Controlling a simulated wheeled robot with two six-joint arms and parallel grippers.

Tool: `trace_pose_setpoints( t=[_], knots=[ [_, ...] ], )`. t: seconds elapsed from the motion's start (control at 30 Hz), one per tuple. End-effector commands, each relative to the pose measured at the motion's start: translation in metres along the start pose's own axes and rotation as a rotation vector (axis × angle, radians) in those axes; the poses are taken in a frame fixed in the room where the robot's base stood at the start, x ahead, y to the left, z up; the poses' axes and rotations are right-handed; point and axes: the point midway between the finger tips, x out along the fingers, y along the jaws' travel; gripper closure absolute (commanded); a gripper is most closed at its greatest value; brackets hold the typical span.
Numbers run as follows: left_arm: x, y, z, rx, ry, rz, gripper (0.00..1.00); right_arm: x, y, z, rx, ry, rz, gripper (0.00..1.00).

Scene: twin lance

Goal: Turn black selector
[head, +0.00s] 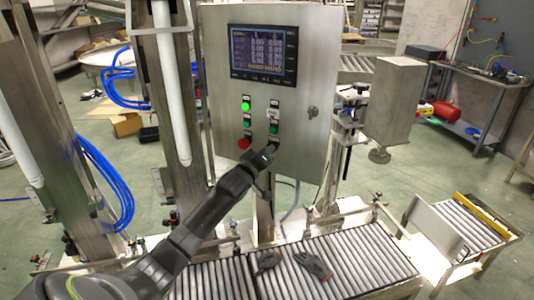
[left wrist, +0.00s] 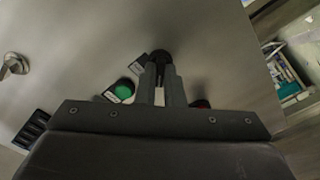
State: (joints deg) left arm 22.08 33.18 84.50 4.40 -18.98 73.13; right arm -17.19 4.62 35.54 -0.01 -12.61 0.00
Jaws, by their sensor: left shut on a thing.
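The black selector (left wrist: 160,56) sits between the fingertips of my left gripper (left wrist: 160,72) in the left wrist view. The fingers are closed on it and cover much of it, so its angle cannot be read. In the head view my left gripper (head: 266,154) reaches up to the lower edge of the steel control cabinet (head: 222,88), below the button columns. The selector is mostly hidden there by the gripper. My right gripper is not in view.
The cabinet also carries a screen (head: 263,54) and a door latch (head: 312,112). Below are a roller conveyor (head: 350,255) and grey gloves (head: 314,264).

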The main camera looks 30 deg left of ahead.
Motion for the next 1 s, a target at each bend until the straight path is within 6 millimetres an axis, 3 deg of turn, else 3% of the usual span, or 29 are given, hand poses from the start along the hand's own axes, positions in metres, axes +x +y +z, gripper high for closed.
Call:
trace_pose_setpoints(
  t=[0.37, 0.4, 0.53, 0.83, 1.0],
  knots=[
    [0.000, 0.000, 0.000, -0.007, -0.001, -0.001, 1.00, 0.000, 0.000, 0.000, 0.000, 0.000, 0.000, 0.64],
    [0.000, 0.000, 0.000, -0.006, -0.001, -0.001, 0.87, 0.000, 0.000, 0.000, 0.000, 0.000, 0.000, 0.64],
    [0.000, 0.000, 0.000, -0.005, -0.001, -0.001, 0.70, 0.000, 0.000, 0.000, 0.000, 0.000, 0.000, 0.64],
    [-0.001, 0.000, 0.000, -0.004, 0.000, 0.000, 0.70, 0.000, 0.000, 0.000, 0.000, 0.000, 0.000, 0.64],
    [-0.011, -0.002, 0.001, -0.002, -0.001, -0.001, 0.70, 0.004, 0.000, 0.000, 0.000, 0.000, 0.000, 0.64]
  ],
)
